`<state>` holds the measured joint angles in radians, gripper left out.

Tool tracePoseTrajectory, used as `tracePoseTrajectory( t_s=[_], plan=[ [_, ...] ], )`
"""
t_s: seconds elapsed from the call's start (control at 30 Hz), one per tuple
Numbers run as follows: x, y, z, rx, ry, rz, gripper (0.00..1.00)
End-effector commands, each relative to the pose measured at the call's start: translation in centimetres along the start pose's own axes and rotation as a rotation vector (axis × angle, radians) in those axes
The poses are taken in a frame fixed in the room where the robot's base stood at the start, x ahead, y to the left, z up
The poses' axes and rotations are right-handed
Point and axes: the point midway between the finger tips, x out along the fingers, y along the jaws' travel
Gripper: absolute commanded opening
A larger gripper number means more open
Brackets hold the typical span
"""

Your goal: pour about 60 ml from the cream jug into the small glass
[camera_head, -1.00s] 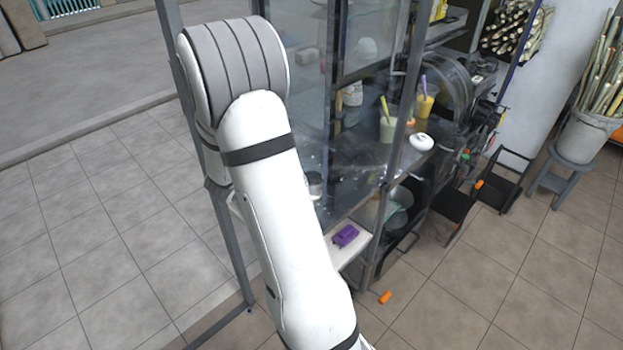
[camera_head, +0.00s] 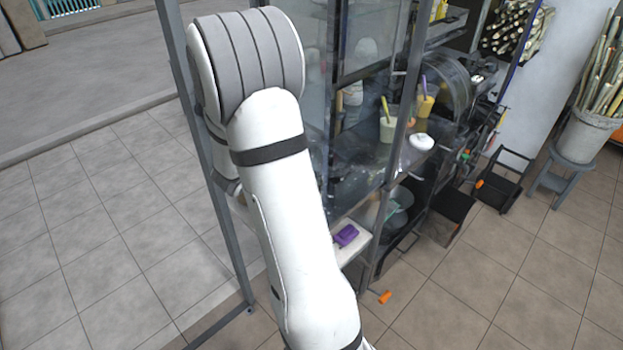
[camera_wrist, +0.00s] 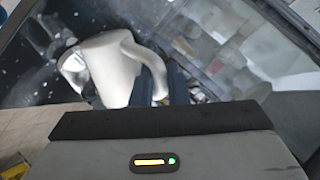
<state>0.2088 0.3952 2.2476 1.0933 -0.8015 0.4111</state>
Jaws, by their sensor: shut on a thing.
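A white cream jug (camera_wrist: 114,70) is in the wrist view, left of centre, with a curved handle on its right side. My gripper (camera_wrist: 160,86) is shut on the jug at its handle side; its dark blue fingers show partly behind the handle. A second pale shape (camera_wrist: 73,66) shows at the jug's left; I cannot tell if it is the spout or another vessel. The jug's contents cannot be seen. I cannot make out the small glass in either view. In the head view my arm hides the gripper and jug.
A glass-sided stall stands at the centre with a dark counter. Cream (camera_head: 387,130) and yellow (camera_head: 424,106) cups and a white lidded bowl (camera_head: 421,142) stand on its right part. A purple object (camera_head: 346,235) lies on a lower shelf. Tiled floor is clear at left.

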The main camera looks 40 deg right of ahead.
Motion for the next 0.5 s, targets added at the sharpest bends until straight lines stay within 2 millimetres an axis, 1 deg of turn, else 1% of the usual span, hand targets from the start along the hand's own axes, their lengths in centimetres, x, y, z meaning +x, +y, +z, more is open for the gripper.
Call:
tracePoseTrajectory(
  t_s=[0.5],
  plan=[
    [-0.09,-0.24,-0.71,0.052,-0.034,0.002,0.00]
  ],
)
